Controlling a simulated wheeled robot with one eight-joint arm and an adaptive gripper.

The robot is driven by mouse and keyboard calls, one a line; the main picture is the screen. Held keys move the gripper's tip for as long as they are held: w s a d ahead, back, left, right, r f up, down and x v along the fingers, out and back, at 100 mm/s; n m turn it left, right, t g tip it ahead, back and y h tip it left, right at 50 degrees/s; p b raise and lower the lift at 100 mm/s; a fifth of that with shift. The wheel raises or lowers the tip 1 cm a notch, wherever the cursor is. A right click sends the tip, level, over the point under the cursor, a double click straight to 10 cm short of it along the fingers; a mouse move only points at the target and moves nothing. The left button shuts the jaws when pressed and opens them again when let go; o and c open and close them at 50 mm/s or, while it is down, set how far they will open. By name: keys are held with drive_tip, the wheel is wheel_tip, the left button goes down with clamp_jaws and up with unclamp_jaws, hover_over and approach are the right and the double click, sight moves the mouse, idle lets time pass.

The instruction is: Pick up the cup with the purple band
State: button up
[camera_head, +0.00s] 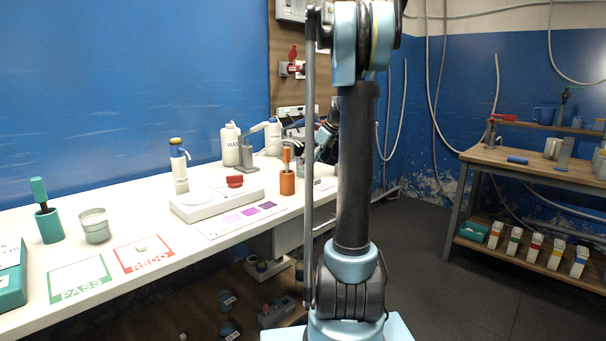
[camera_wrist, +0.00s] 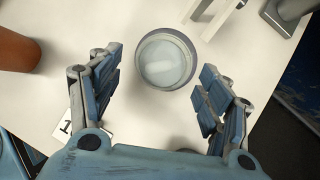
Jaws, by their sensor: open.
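A round cup (camera_wrist: 164,62) stands on the white table in the wrist view, seen from above. It has a pale inside and a dull grey-purple outer wall; whether that is the purple band is hard to tell. My gripper (camera_wrist: 158,84) is open, its blue fingers to the left and right of the cup's near side. Neither finger visibly touches the cup. In the head view my arm hides much of the gripper area, and I cannot make out this cup there.
An orange holder (camera_head: 287,183) stands close by; an orange-brown cylinder (camera_wrist: 18,38) shows at the wrist view's left. A white bottle (camera_head: 231,145) stands behind. A metal cup (camera_head: 95,225) and teal holder (camera_head: 48,224) are far left. A card marked 1 (camera_wrist: 66,127) lies near the left finger.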

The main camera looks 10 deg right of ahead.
drive_tip(key=x, duration=0.4)
drive_tip(key=shift+w+a, duration=0.1)
drive_tip(key=shift+w, duration=0.15)
drive_tip(key=shift+r, duration=0.1)
drive_tip(key=c, duration=1.4)
drive_tip(key=shift+r, duration=0.1)
drive_tip(key=shift+r, duration=1.7)
drive_tip(key=s+d, duration=0.3)
drive_tip(key=s, duration=0.2)
drive_tip(key=s+d, duration=0.7)
drive_tip(key=s, duration=0.2)
drive_tip(key=shift+s+d, duration=0.3)
drive_tip(key=shift+d, duration=0.05)
